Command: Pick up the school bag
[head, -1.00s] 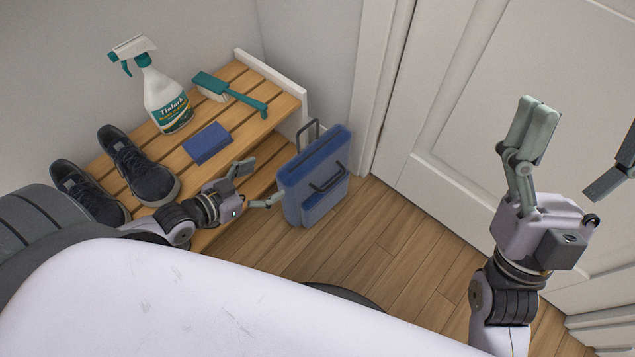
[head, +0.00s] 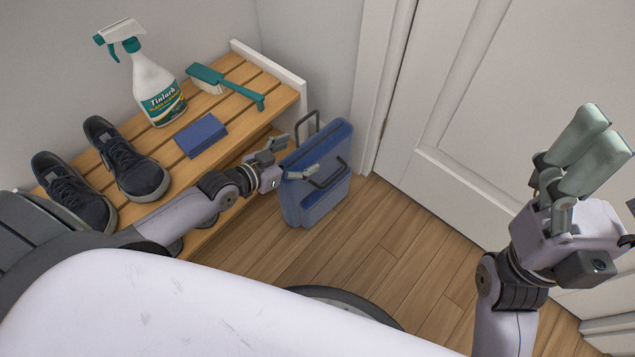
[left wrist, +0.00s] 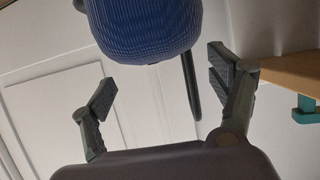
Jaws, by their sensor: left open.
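The blue school bag (head: 318,205) with dark handles stands on the wooden floor at the end of the bench. In the left wrist view the ribbed blue bag (left wrist: 150,28) is at the top, with a dark handle (left wrist: 192,85) below it. My left gripper (head: 300,155) is open at the bag's upper left side, its fingers near the handles. In the wrist view the fingers (left wrist: 160,75) are spread apart with nothing held; whether any touches the bag cannot be told.
A slatted wooden bench (head: 225,85) holds dark shoes (head: 125,160), a spray bottle (head: 157,92), a blue sponge-like block (head: 201,135) and a teal brush (head: 225,82). A white door (head: 480,110) stands behind the bag. The floor (head: 390,245) in front is clear.

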